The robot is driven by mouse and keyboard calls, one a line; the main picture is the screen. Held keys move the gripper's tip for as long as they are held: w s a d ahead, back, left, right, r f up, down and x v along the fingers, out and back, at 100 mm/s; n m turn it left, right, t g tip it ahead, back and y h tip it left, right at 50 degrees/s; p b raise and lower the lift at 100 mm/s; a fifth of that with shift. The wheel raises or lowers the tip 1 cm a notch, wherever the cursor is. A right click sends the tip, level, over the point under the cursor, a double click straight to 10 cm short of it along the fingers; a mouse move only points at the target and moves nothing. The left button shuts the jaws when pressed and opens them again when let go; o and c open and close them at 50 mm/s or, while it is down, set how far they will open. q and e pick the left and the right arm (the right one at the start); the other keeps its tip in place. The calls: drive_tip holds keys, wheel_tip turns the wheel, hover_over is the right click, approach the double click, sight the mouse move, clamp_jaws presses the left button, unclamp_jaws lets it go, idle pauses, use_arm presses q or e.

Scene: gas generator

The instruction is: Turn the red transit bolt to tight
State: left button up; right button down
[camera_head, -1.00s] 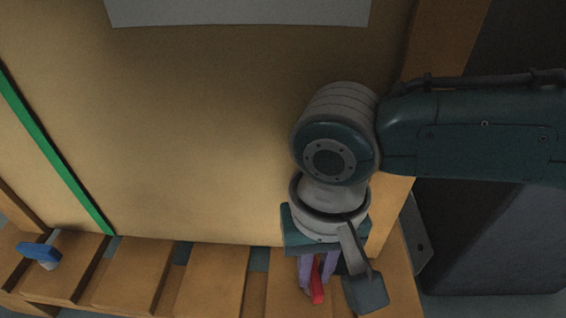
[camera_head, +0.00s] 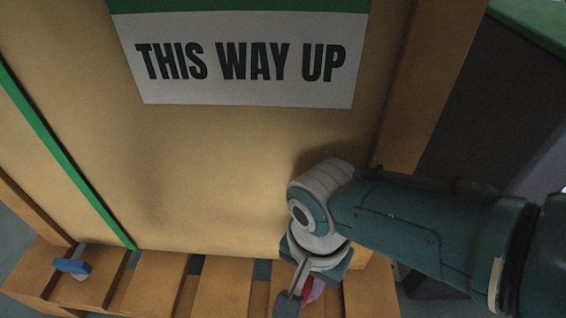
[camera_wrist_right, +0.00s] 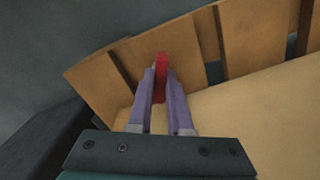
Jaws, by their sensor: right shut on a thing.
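The red transit bolt (camera_wrist_right: 161,66) stands at the wooden pallet's slats, and its red handle shows between my right gripper's fingers in the right wrist view. My right gripper (camera_wrist_right: 160,88) is shut on it, one purple finger on each side. In the head view the red bolt (camera_head: 308,289) shows only in part at the bottom, beside the purple fingers of my right gripper (camera_head: 315,292). The wrist hides most of it there. My left gripper is in neither view.
A tan crate panel with a "THIS WAY UP" sign (camera_head: 240,62) rises behind the pallet (camera_head: 222,290). A blue-handled bolt (camera_head: 72,266) stands on the pallet at the left. A green strip (camera_head: 60,145) runs down the panel. A dark block (camera_head: 480,110) stands at the right.

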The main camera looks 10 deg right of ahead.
sight(310, 285)
drive_tip(key=m, duration=0.6)
drive_tip(key=shift+m, duration=0.3)
drive_tip(key=m, duration=0.6)
drive_tip(key=shift+p, duration=0.3)
drive_tip(key=shift+w, duration=0.1)
drive_tip(key=c, duration=0.8)
unclamp_jaws()
drive_tip(key=shift+c, duration=0.2)
drive_tip(key=shift+r, duration=0.1)
wheel_tip(310, 285, up, 10)
drive_tip(key=p, duration=0.9)
drive_tip(key=shift+p, duration=0.35)
